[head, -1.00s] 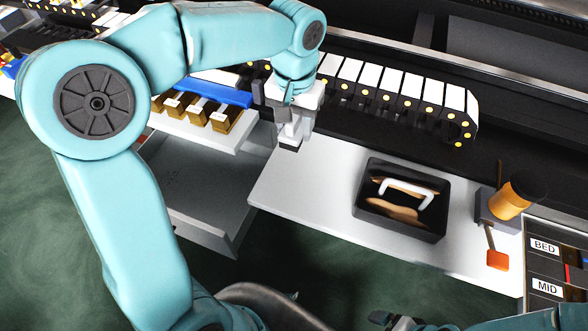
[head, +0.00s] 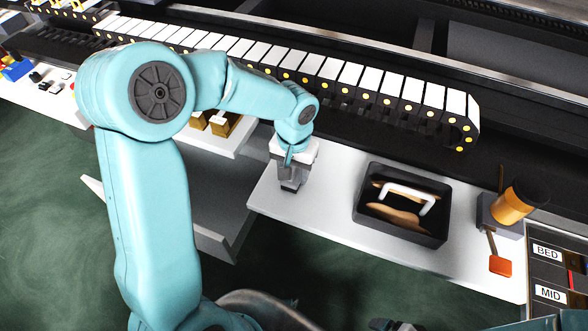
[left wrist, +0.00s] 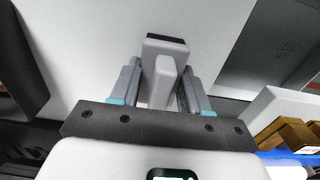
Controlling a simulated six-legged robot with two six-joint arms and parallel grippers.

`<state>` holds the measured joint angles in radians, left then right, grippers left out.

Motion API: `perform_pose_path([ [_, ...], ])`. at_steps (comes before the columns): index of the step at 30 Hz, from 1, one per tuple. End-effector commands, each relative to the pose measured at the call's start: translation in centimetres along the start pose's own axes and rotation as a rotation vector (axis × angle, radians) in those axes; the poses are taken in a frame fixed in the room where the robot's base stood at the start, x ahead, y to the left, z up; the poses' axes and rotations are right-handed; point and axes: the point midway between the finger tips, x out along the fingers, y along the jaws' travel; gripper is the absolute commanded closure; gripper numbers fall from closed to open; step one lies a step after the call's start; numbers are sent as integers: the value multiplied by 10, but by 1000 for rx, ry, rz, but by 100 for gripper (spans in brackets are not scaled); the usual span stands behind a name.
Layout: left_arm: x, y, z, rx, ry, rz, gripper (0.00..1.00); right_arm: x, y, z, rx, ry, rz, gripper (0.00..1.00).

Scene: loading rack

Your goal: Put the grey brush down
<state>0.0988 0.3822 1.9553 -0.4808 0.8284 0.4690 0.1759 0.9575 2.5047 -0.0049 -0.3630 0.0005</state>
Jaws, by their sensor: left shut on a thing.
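My left gripper (head: 291,184) is low over the white board, left of the black tray. The left wrist view shows its two fingers (left wrist: 162,92) shut on the grey brush (left wrist: 163,82). The brush is a pale grey block with a dark strip at its far end. In the head view the gripper mostly hides the brush. I cannot tell whether the brush touches the board. My right gripper does not show clearly.
The white board (head: 330,205) is bare around my left gripper. A black tray (head: 402,232) with a white handle and tan pieces sits to the right. Farther right are an orange cup (head: 514,205) and an orange-ended tool (head: 500,266). A cable chain (head: 350,80) runs behind.

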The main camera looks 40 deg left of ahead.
Motion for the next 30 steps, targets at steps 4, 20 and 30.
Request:
perform_pose_path([
  [4, 4, 0, 0, 0, 1, 0, 91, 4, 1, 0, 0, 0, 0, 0],
  [20, -7, 0, -1, 0, 4, 0, 29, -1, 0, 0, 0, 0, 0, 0],
  [30, -84, 0, -1, 0, 6, 0, 29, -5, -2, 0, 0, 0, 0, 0],
])
